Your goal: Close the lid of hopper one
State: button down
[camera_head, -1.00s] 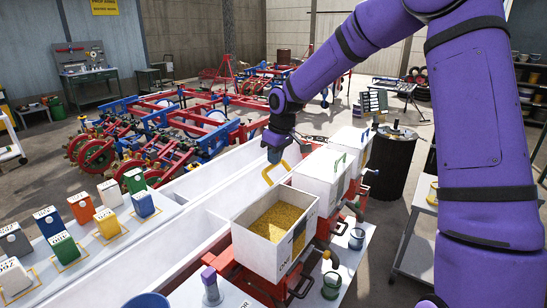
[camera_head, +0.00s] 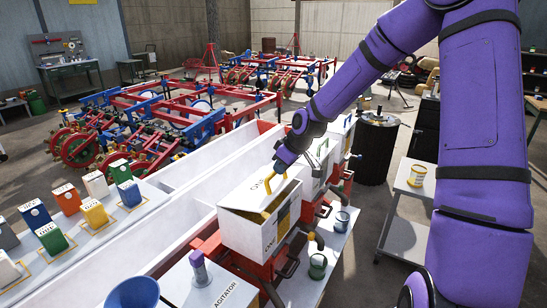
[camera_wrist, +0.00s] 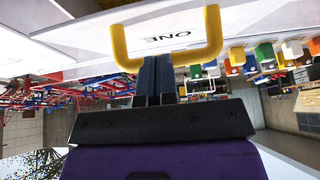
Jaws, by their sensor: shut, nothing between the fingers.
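Hopper one (camera_head: 250,236) is a white box in the middle of the head view. The lid has a yellow handle (camera_head: 267,184). My gripper (camera_head: 279,168) is shut and empty, at the handle. In the wrist view, the shut fingertips (camera_wrist: 157,60) overlap the bar of the yellow handle (camera_wrist: 194,59), and the lid (camera_wrist: 100,35) reads ONE upside down. Exact contact is unclear. The grain is hidden.
White hoppers (camera_head: 318,160) stand in a row behind hopper one. A long white trough (camera_head: 180,210) runs to its left. A dark barrel (camera_head: 377,148) is behind at right.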

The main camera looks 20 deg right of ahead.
aim_at(285, 184)
jog(key=shift+s+d+f, duration=0.25)
jog(key=shift+s+f, duration=0.1)
jog(key=shift+f, duration=0.4)
jog(key=shift+s+d+f, duration=0.2)
jog(key=shift+s+f, duration=0.1)
jog(key=shift+f, duration=0.45)
jog(key=shift+s+d+f, duration=0.25)
jog(key=shift+s+f, duration=0.1)
jog(key=shift+f, duration=0.4)
